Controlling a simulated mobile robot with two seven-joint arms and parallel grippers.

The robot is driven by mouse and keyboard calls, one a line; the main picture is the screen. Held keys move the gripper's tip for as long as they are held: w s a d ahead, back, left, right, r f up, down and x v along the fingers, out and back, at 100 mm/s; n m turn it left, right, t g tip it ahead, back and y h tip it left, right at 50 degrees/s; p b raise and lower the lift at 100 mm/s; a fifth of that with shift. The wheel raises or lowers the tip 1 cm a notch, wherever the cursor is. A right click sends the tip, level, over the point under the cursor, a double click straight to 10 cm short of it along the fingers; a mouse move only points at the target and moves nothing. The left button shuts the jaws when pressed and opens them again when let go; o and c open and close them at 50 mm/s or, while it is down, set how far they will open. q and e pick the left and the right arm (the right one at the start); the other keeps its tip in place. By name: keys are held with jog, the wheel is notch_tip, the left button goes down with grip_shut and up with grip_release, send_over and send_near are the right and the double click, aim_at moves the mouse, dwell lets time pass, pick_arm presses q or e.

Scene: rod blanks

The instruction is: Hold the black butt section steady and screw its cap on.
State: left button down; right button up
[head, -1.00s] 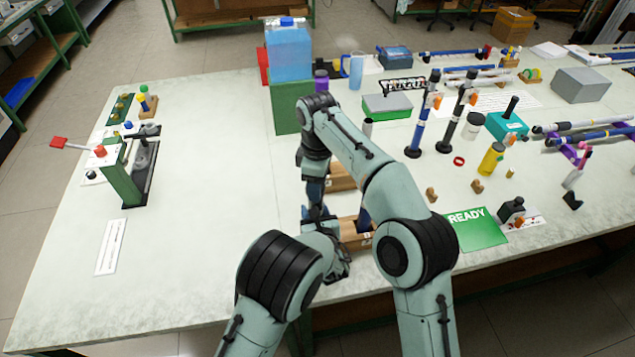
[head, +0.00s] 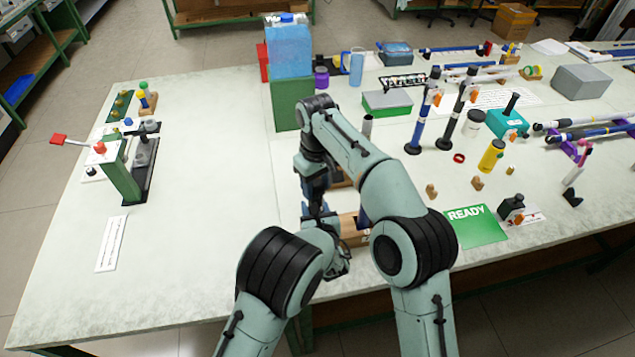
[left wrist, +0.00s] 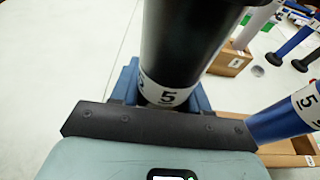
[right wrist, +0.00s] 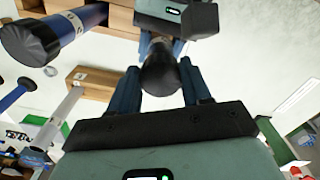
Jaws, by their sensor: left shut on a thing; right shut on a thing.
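The black butt section (left wrist: 185,45) with a white "5" label stands between the blue fingers of my left gripper (left wrist: 165,92), which is shut on it. My right gripper (right wrist: 160,85) is above and is shut on the black cap (right wrist: 160,75), its blue fingers on either side. The cap lies in line with the section's upper end; I cannot tell whether its thread is engaged. In the head view my right gripper (head: 316,195) and arm hide most of the section and cap.
A blue section (head: 362,216) leans in a wooden block (head: 350,237) close to my grippers. A green READY mat (head: 476,227) lies to the right. Blue and black upright rods (head: 421,122) stand farther back. The table's left half is mostly clear.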

jog(key=m, duration=0.7)
jog(key=shift+a, duration=0.2)
jog(key=m, duration=0.4)
jog(key=shift+m, duration=0.4)
jog(key=m, duration=0.4)
jog(key=shift+a+m, duration=0.15)
jog(key=shift+m, duration=0.15)
jog(key=m, duration=0.4)
jog(key=shift+w+a+m, duration=0.1)
jog(key=shift+w+m, duration=0.05)
jog(key=shift+m, duration=0.25)
jog(key=m, duration=0.4)
jog(key=shift+w, duration=0.1)
jog(key=m, duration=0.5)
jog(key=shift+w, duration=0.15)
jog(key=m, duration=0.7)
jog(key=shift+w+d, duration=0.1)
jog(key=shift+d, duration=0.1)
